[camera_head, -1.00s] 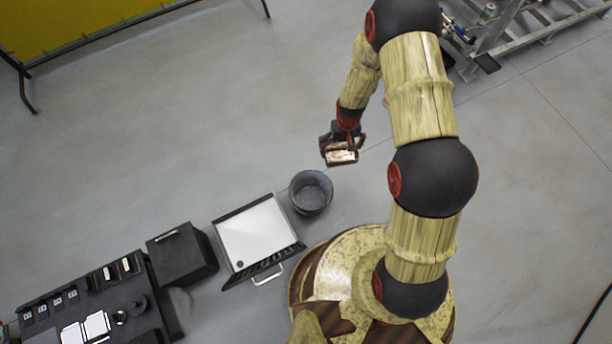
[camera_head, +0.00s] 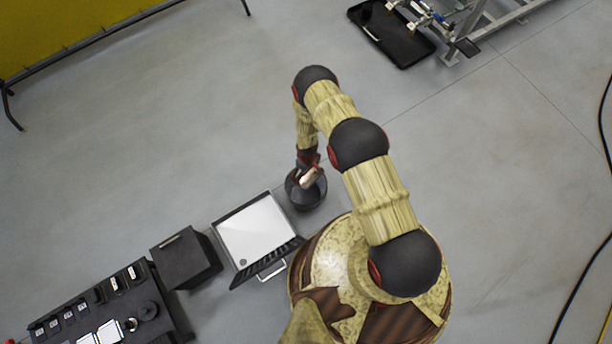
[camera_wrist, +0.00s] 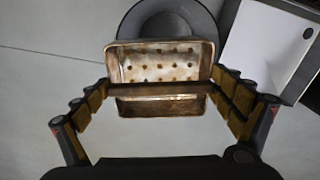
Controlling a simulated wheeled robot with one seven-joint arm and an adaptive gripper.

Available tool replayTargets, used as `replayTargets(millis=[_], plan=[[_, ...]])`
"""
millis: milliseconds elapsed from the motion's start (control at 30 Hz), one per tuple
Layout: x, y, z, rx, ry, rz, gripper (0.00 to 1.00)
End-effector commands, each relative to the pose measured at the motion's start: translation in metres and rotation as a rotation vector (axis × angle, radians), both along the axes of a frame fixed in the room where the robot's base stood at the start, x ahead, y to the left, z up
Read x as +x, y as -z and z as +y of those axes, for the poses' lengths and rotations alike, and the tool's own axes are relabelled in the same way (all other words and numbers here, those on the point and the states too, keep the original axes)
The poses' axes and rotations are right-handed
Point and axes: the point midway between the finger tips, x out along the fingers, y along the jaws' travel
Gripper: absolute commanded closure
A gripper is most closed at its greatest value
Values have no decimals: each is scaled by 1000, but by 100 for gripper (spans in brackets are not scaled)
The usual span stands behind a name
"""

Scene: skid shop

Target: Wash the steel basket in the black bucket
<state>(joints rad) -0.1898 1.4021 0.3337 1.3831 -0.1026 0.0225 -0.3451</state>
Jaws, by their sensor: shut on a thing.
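The steel basket (camera_wrist: 160,72) is a small rectangular metal tray with rows of holes and brownish stains. My gripper (camera_wrist: 165,92) is shut on it, with the fingers at its two sides and a bar across its middle. The black bucket (camera_head: 304,203) stands on the floor beside my base. In the head view my gripper (camera_head: 308,168) and the basket (camera_head: 312,178) are over the bucket's opening. In the wrist view the bucket (camera_wrist: 150,12) shows behind and above the basket. The bucket's inside is mostly hidden, and I cannot tell whether the basket is below its rim.
A white-topped tray with a handle (camera_head: 255,232) stands just left of the bucket, then a black box (camera_head: 186,258) and a black rack (camera_head: 95,315) with small items. A black tray (camera_head: 392,38) lies by a metal frame at the top right. Open floor lies above the bucket.

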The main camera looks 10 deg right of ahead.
Motion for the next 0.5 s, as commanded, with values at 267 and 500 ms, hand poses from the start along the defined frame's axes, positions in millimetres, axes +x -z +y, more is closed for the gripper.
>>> replayTargets(millis=[267, 500], plan=[[-16, 32, 8, 3, -69, 0, 35], [-17, 46, 8, 3, -74, -1, 35]])
